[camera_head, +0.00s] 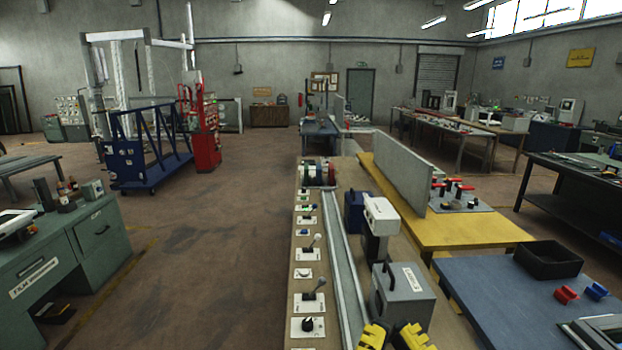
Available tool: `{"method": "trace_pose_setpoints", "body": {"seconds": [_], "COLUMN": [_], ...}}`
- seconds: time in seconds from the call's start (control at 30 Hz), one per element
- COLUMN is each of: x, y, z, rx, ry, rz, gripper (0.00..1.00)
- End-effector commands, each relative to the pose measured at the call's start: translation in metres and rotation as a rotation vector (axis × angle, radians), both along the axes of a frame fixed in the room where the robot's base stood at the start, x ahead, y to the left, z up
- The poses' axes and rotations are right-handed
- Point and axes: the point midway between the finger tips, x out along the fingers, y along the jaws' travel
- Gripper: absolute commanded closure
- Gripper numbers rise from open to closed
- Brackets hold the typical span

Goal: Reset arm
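Two yellow-and-black pieces (411,337) sit side by side at the bottom edge, partly cut off.
A grey box with a handle (403,294) and a white-topped device (380,222) stand on the bench. To the right are a grey upright panel (398,176), a yellow table (476,232) and a black tray (548,259). A green desk (60,262) stands left. Floor between is clear.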

Motion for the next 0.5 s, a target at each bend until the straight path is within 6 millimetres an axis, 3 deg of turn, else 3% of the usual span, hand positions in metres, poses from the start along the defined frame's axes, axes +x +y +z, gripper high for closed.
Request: {"method": "trace_pose_setpoints", "body": {"seconds": [0.03,0.17,0.3,0.4,0.5], "x": [-0.001,-0.001,0.000,0.000,0.000], "y": [0.000,0.000,0.000,0.000,0.000], "z": [0.041,0.088,0.147,0.178,0.193], "rx": [0.003,0.009,0.014,0.018,0.020], "ry": [-0.007,-0.006,-0.006,-0.005,-0.006], "rz": [0.001,0.004,0.007,0.008,0.009], "gripper": [1.00,1.00,1.00,1.00,1.00]}}
